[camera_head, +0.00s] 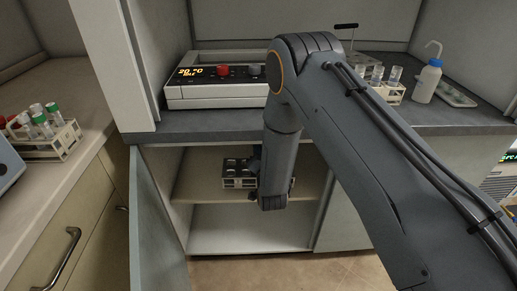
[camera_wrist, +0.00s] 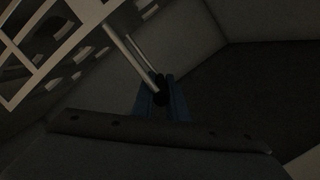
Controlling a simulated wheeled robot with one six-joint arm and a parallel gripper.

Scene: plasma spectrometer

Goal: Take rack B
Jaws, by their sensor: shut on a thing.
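A pale rack (camera_head: 238,182) with several round holes stands on the shelf inside the open lower cabinet; I see no letter on it, so I cannot tell if it is rack B. In the wrist view its lattice frame (camera_wrist: 18,88) fills the upper left, and a thin metal handle (camera_wrist: 128,52) runs from it to my fingers. My gripper (camera_wrist: 160,92) is shut on this handle, with blue fingers on both sides of its dark end. In the head view my arm hides most of the gripper and the rack's right part.
The cabinet's open door (camera_head: 155,225) is to the left, with the shelf (camera_head: 200,190) around the rack. A rack with capped tubes (camera_head: 62,143) stands on the left counter. Above are a heater unit (camera_head: 215,92), another tube rack (camera_head: 392,93) and a wash bottle (camera_head: 427,82).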

